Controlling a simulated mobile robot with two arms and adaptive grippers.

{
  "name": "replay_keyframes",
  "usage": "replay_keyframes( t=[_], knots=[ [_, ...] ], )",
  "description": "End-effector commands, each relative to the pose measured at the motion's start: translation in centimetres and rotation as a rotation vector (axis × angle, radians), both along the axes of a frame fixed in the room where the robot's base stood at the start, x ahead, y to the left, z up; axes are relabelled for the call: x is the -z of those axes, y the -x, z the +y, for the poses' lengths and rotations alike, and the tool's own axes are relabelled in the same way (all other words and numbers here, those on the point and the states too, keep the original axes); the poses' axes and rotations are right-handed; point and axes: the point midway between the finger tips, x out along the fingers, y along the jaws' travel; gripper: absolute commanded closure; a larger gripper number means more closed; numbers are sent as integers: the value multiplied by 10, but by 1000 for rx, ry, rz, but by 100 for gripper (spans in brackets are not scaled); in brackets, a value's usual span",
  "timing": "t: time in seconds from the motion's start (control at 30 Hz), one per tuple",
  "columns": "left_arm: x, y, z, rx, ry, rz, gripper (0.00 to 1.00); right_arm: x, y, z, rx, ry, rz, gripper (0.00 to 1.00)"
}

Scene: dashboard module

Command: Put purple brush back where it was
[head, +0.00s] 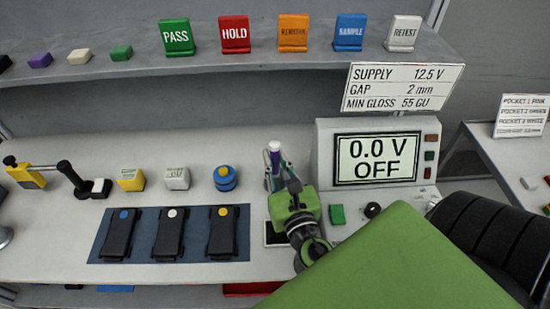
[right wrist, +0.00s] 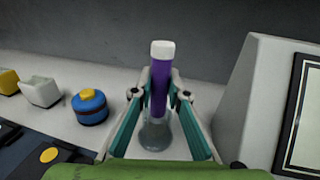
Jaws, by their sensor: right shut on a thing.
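The purple brush (head: 274,157) has a white top end and stands upright at the back of the bench, left of the display box. In the right wrist view the brush (right wrist: 160,88) is between the two fingers of my right gripper (right wrist: 155,96), which is shut on it. A clear, glass-like holder (right wrist: 155,134) is at the brush's lower end. I cannot tell whether the brush rests on its bottom. My right gripper (head: 277,172) also shows in the head view. My left gripper is not in view.
A display box (head: 376,160) reading 0.0 V OFF stands close right of my gripper. A dark mat (head: 93,250) holds three black items. A shelf with signs runs above.

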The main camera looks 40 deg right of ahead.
Motion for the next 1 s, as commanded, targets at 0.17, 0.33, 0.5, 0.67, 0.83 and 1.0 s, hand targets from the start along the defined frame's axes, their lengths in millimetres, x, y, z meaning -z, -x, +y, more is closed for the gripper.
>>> replay_keyframes(
  t=[0.17,0.33,0.5,0.67,0.83,1.0],
  knots=[
    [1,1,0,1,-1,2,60,1,0,0,0,0,0,100],
    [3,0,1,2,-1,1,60,4,0,0,0,0,0,100],
    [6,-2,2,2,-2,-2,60,8,0,0,0,-1,0,100],
    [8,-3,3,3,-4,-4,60,11,0,0,0,-1,0,100],
    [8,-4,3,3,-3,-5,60,11,0,0,0,-1,0,65],
    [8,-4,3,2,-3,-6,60,11,0,0,0,0,0,65]
  ],
)
